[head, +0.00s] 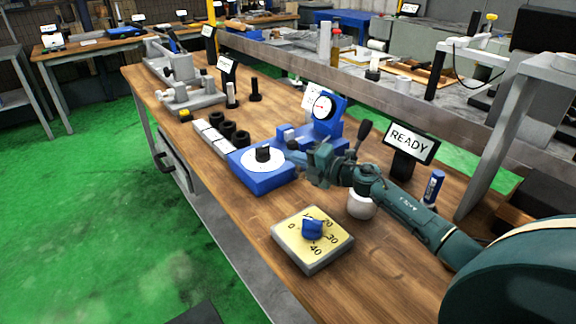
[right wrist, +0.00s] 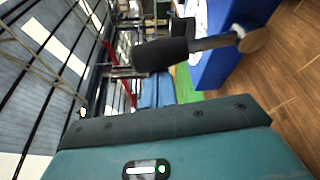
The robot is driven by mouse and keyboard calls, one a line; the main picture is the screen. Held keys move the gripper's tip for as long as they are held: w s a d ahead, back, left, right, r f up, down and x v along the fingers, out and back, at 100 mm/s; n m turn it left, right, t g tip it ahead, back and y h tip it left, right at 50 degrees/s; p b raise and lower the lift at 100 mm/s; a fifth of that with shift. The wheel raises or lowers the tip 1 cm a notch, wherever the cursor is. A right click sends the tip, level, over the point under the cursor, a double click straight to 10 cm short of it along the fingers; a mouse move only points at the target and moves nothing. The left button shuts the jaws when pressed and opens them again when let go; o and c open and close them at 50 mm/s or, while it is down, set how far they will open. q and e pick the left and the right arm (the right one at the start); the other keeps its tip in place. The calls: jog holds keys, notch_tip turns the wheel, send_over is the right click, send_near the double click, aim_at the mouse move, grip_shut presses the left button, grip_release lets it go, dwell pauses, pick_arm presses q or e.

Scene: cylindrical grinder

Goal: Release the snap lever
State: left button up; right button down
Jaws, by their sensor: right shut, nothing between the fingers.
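The snap lever (head: 364,131), a dark handle on a thin shaft, rises at the right side of the blue gauge fixture (head: 318,132), tilted. In the right wrist view the lever's black grip (right wrist: 160,54) and metal shaft lie across the picture beside a blue body (right wrist: 222,45). My right gripper (head: 294,154) is shut and empty, in front of the fixture near the blue base with a white disc (head: 262,160). The lever stands behind and to the right of the gripper, apart from its tips. My left gripper is out of view.
A READY sign (head: 408,144) and a white round object (head: 361,204) are near my right arm. A dial plate with a blue knob (head: 312,229) lies at the front. Black rings (head: 228,129) and grey blocks (head: 211,138) sit left. The wooden bench (head: 375,280) is clear at front right.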

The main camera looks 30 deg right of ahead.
jog(key=d+m+t+b, duration=0.2)
jog(key=d+m, duration=0.4)
jog(key=shift+w+d+r+y+b, duration=0.25)
jog(key=shift+w+y+b, duration=0.1)
jog(key=shift+w+y, duration=0.1)
dwell(0.4)
notch_tip(320, 180, up, 10)
jog(key=p, duration=0.1)
dwell(0.5)
jog(key=shift+a, duration=0.1)
dwell(0.4)
